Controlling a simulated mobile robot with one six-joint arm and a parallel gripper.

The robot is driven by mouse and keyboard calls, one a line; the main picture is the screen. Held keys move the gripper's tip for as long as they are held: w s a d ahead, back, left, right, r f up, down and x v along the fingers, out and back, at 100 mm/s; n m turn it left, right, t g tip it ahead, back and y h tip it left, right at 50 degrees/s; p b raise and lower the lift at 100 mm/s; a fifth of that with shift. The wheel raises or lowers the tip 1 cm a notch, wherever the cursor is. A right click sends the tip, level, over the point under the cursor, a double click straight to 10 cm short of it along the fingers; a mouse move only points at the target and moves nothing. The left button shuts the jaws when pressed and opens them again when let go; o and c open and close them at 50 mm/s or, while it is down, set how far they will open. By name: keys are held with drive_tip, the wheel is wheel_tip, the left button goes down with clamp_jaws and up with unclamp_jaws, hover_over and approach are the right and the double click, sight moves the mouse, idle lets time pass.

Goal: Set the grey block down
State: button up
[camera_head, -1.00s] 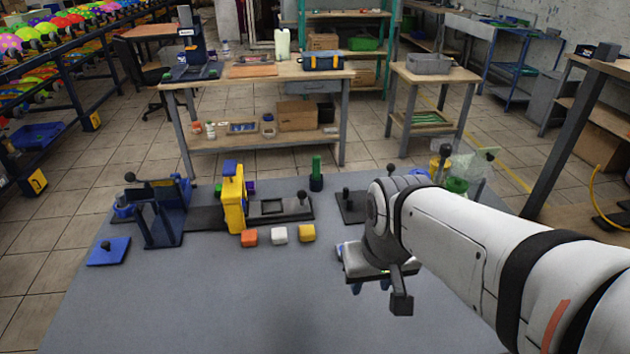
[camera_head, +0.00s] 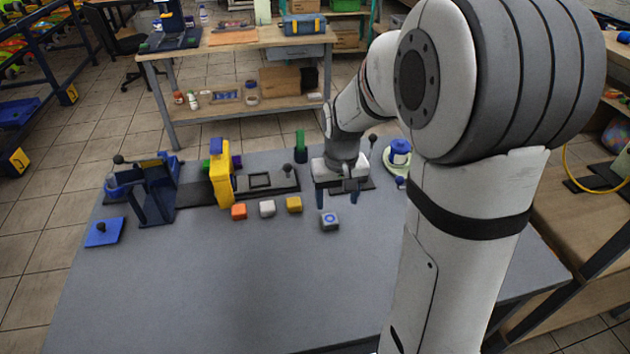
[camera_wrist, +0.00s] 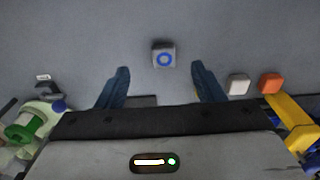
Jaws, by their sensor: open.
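The grey block (camera_head: 330,220), with a blue ring on its top, rests on the grey table, to the right of the yellow cube. It also shows in the wrist view (camera_wrist: 163,53), ahead of the fingertips. My gripper (camera_head: 337,197) is open and empty, a little behind the block in the head view. In the wrist view its two blue fingers (camera_wrist: 160,72) are spread wide, and the block lies beyond the gap, apart from both.
An orange cube (camera_head: 239,211), a white cube (camera_head: 267,208) and a yellow cube (camera_head: 293,204) sit in a row to the left. A yellow upright device (camera_head: 221,175) and a blue stand (camera_head: 151,195) stand farther left. The table front (camera_head: 230,290) is clear.

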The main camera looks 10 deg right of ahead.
sight(330, 219)
drive_tip(key=shift+g, duration=0.3)
drive_tip(key=w+f, duration=0.1)
drive_tip(key=w+f+p, duration=0.1)
drive_tip(key=w, duration=0.1)
drive_tip(key=shift+w+d+f, duration=0.15)
drive_tip(key=shift+w+f, duration=0.05)
drive_tip(key=shift+w, duration=0.1)
drive_tip(key=shift+w+f, duration=0.1)
drive_tip(key=shift+f, duration=0.15)
drive_tip(key=f, duration=0.7)
drive_tip(key=shift+s+a+f+p, duration=0.2)
drive_tip(key=shift+a+f+p, duration=0.1)
drive_tip(key=shift+a+f, duration=0.1)
drive_tip(key=shift+c, duration=0.3)
drive_tip(key=c, duration=1.1)
drive_tip(key=shift+r, duration=0.1)
